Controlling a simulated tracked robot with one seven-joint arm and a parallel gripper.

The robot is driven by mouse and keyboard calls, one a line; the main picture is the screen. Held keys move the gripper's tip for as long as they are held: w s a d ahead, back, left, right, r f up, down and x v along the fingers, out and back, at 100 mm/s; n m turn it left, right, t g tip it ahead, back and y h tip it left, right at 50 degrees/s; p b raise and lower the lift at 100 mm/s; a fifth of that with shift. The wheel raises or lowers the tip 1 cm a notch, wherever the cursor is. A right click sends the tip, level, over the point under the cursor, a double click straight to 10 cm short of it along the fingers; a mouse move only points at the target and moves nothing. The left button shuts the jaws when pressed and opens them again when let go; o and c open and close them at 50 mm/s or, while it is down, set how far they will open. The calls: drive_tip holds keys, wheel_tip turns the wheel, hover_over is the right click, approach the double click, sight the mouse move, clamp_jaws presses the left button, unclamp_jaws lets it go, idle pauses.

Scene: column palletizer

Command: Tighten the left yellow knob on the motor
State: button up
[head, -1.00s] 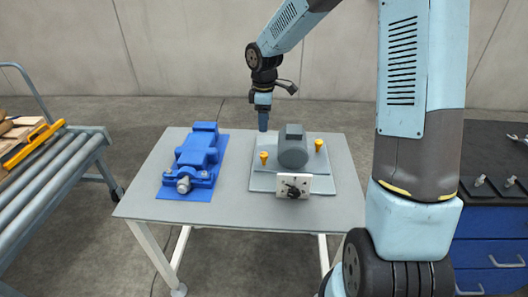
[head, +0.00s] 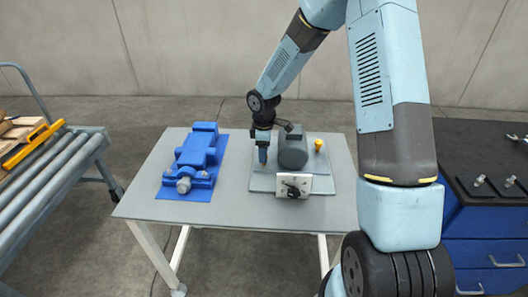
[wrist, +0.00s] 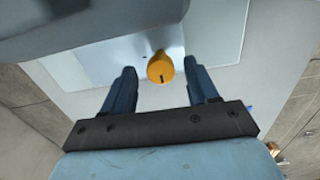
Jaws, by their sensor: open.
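The grey motor (head: 293,150) sits on a light plate (head: 262,183) on the table. The left yellow knob (wrist: 160,68) shows in the wrist view, with a dark mark on its top, between and just beyond my gripper's fingertips. My gripper (wrist: 163,78) is open, one blue finger on each side of the knob, with gaps on both sides. In the head view my gripper (head: 263,158) points down at the motor's left side and hides the left knob. The right yellow knob (head: 318,145) stands clear on the motor's right side.
A blue machine part (head: 195,160) on a blue plate lies to the left on the grey table (head: 150,200). A white box with a black knob (head: 293,186) stands at the motor's front. A roller conveyor (head: 55,180) is far left, and a blue drawer cabinet (head: 485,230) is right.

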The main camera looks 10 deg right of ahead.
drive_tip(key=shift+f, duration=0.2)
drive_tip(key=c, duration=1)
drive_tip(key=shift+c, duration=0.2)
